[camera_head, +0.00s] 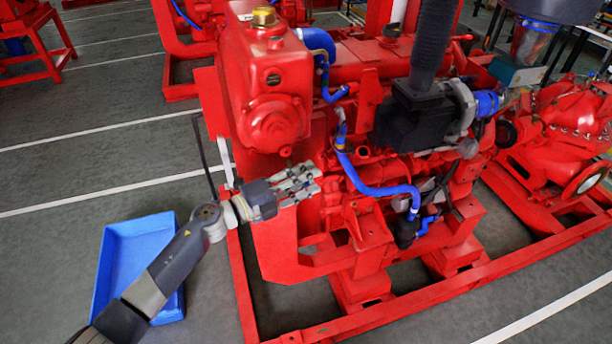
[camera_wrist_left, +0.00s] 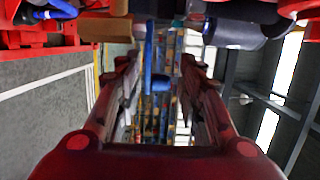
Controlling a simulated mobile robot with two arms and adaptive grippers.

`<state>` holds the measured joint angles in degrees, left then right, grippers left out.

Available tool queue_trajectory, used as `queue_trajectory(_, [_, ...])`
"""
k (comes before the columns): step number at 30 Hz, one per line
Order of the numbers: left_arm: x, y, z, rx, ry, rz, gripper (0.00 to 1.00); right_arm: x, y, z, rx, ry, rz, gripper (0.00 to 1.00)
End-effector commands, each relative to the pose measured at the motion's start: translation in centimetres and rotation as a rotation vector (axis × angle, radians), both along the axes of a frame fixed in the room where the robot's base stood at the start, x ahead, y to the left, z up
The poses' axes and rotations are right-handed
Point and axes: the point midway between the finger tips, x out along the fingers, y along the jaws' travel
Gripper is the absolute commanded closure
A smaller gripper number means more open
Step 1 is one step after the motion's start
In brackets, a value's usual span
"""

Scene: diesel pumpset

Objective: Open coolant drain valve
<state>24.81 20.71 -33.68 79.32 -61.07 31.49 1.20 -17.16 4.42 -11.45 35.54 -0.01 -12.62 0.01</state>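My left gripper (camera_head: 302,183) reaches in from the left at the red engine's (camera_head: 275,75) near side, below the red tank end. In the left wrist view the left gripper (camera_wrist_left: 158,78) is open, its two fingers apart. A small blue part (camera_wrist_left: 159,82) with an upright blue bar, perhaps the drain valve's lever, shows between the fingers. I cannot tell whether either finger touches it. No valve can be made out in the head view, where the gripper covers part of the engine. My right gripper is in neither view.
A blue tray (camera_head: 112,262) lies on the floor under my left arm. Blue hoses (camera_head: 372,188) run along the engine to the right of the gripper. The red base frame (camera_head: 420,292) edges the front. Grey floor on the left is mostly clear.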

Motion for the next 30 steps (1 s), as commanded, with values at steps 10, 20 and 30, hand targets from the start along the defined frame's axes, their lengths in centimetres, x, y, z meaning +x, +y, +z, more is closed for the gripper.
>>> queue_trajectory(10, [0.1,-0.2,0.0,0.000,0.000,0.000,0.74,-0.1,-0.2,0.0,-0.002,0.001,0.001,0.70])
queue_trajectory(20, [0.2,-0.2,0.1,-0.002,-0.002,-0.005,1.00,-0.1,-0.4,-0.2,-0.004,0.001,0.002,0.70])
queue_trajectory(30, [0.0,0.6,-0.2,-0.004,-0.009,-0.184,1.00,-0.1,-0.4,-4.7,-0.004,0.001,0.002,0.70])
